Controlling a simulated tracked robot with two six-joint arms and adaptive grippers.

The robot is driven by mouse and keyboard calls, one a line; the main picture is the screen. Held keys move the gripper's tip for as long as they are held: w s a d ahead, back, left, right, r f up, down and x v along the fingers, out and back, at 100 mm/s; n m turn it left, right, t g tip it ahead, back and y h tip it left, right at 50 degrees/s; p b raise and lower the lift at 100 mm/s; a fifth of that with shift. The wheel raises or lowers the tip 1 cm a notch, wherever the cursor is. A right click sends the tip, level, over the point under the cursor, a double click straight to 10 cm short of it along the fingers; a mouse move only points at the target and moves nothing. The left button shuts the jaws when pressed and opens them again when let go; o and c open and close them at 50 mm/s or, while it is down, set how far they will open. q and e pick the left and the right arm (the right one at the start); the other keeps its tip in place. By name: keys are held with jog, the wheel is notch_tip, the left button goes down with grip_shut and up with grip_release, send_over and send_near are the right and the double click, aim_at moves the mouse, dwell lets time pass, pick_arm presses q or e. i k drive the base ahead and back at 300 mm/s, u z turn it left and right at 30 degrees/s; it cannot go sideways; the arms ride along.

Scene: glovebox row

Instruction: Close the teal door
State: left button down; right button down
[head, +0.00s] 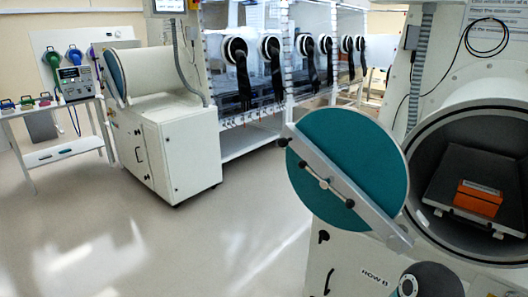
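The teal door (370,145) is a round disc with a pale bar across it and a small handle with dark knobs. It stands swung open to the left of the round chamber (412,165) at the right of the head view. The chamber's mouth is uncovered. A dark tray (447,168) inside it holds an orange box (478,198). Neither of my grippers shows; a dark rounded part at the bottom right seems to be a link of my arm.
A white cabinet (182,160) with a horizontal cylinder stands at the back left. Left of it is a small white table (62,153) with instruments. Gloveboxes with black gloves line the back. The floor (150,245) at the front left is clear.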

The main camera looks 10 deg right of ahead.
aim_at(368, 166)
jog(key=z, duration=0.3)
jog(key=i, duration=1.35)
jog(key=z, duration=0.7)
